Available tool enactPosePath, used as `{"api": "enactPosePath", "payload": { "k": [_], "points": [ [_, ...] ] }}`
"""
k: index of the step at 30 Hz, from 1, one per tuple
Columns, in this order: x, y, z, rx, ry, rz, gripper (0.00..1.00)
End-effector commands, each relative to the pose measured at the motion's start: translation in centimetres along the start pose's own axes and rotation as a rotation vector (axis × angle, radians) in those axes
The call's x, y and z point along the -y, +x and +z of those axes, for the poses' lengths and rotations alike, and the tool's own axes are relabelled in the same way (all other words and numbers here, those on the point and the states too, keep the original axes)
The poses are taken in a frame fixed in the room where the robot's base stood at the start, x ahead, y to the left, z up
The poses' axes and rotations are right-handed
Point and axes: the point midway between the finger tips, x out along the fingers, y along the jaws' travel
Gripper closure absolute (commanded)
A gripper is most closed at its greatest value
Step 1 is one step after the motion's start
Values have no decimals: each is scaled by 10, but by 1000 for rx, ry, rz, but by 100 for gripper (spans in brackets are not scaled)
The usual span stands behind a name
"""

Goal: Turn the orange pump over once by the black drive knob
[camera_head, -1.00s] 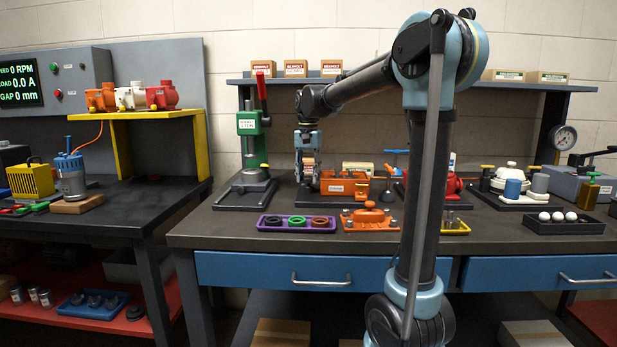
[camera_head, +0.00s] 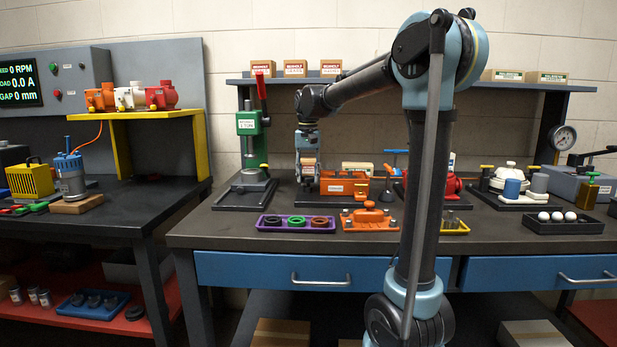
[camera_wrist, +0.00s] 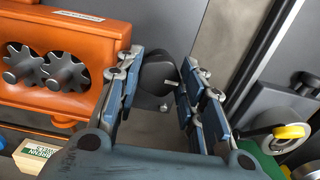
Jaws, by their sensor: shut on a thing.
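The orange pump (camera_head: 345,186) sits on the bench, just right of my gripper (camera_head: 308,182) in the head view. In the wrist view the pump (camera_wrist: 62,28) is at upper left, with two dark gears (camera_wrist: 46,67) showing in its open face. The black drive knob (camera_wrist: 157,72) is beside the pump's right end, between the blue-grey finger pads of my gripper (camera_wrist: 160,88). A small pale mark shows on the knob. My gripper is shut on the knob. The fingers hide parts of its sides, and the head view does not show it clearly.
A green press (camera_head: 249,140) stands close on the left. A purple tray of rings (camera_head: 297,224) and an orange fixture (camera_head: 370,217) lie in front. A small labelled box (camera_wrist: 37,155) is beside the pump. Bare bench top lies left of the purple tray.

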Motion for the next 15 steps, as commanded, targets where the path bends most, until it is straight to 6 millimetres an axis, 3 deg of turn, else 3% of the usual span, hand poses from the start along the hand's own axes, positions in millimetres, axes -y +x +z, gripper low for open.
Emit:
{"api": "enactPosePath", "payload": {
  "k": [1,2,4,15],
  "points": [
    [0,-1,-2,-4,1,0,88],
    [0,-1,-2,-3,1,0,59],
    [0,-1,-1,-3,1,0,44],
    [0,0,0,-1,2,1,44]
  ]
}}
